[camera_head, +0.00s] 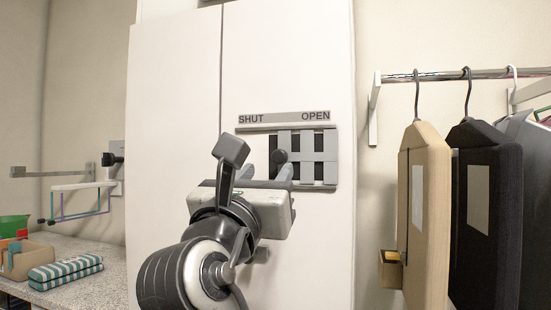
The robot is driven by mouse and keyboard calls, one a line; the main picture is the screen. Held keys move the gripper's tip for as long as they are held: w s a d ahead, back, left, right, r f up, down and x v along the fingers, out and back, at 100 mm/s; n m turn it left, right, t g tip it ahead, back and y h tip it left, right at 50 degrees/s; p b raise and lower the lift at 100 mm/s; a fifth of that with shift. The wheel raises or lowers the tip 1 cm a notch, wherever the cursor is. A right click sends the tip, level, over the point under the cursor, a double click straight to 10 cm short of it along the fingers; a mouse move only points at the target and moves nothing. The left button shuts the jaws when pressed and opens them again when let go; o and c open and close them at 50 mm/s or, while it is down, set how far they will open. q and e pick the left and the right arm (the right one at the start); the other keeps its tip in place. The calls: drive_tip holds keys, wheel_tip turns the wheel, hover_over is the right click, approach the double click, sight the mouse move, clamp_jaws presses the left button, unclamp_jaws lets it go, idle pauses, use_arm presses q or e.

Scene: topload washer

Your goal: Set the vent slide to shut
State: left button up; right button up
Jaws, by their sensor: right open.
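The vent slide (307,146) is a grey slatted panel set in a white cabinet front, below a label strip (284,118) reading SHUT at the left and OPEN at the right. The slide sits toward the OPEN end, with dark gaps showing between its bars. A dark round knob (279,156) stands at its left part. My right gripper (266,170) is open in front of the vent, its fingers close to the knob. The gripper and wrist hide the lower left of the vent. I cannot tell whether a finger touches the knob. My left gripper is out of view.
A rail with hangers holds a tan garment-shaped board (425,190) and a black one (484,200) at the right. At the left a counter (85,255) bears a striped pouch (65,270) and a box (28,262). The cabinet front around the vent is flat and clear.

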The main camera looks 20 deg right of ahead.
sight(278, 157)
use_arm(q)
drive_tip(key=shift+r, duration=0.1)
use_arm(e)
drive_tip(key=x, duration=0.5)
drive_tip(key=shift+w+d+r, duration=0.1)
drive_tip(key=shift+w+d, duration=0.1)
drive_tip(key=shift+w, duration=0.15)
